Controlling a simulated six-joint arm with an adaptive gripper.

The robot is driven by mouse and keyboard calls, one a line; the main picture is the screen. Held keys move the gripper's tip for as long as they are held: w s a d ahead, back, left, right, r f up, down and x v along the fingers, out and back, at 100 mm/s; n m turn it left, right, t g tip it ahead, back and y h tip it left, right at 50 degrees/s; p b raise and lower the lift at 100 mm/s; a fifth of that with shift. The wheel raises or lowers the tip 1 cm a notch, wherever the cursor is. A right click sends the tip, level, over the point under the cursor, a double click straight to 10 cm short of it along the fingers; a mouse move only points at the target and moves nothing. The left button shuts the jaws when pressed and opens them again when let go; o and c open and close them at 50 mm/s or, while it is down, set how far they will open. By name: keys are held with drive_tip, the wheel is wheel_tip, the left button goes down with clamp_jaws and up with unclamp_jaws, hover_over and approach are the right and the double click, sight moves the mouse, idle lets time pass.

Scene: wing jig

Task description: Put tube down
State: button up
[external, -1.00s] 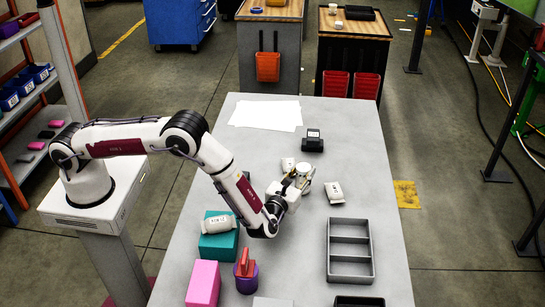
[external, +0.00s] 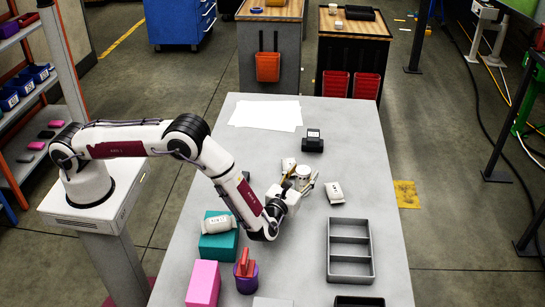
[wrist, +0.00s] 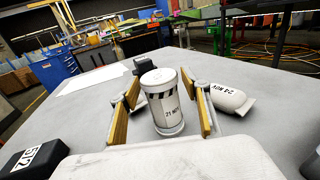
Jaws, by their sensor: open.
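The tube (wrist: 168,103) is a white cylinder with a striped band and printed text, standing upright on the grey table (wrist: 268,146) in the wrist view. In the external view it shows as a small white cylinder (external: 303,173) by the gripper. My gripper (wrist: 165,108) is open, with one tan-padded finger on each side of the tube. Gaps show between the pads and the tube. In the external view my gripper (external: 302,182) is low over the middle of the table.
White bags lie right (external: 334,192) and behind (external: 288,164) the gripper; another rests on a teal box (external: 219,246). A grey divided tray (external: 350,275), pink box (external: 203,284), purple container (external: 246,283) and dark device (external: 313,141) stand around. White paper (external: 266,113) lies at the back.

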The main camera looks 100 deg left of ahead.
drive_tip(key=shift+r, duration=0.15)
drive_tip(key=shift+s+d, duration=0.25)
drive_tip(key=shift+d, duration=0.4)
drive_tip(key=v, duration=0.3)
drive_tip(key=shift+d, duration=0.25)
wheel_tip(320, 180, up, 7)
drive_tip(key=shift+s, duration=0.1)
idle(0.5)
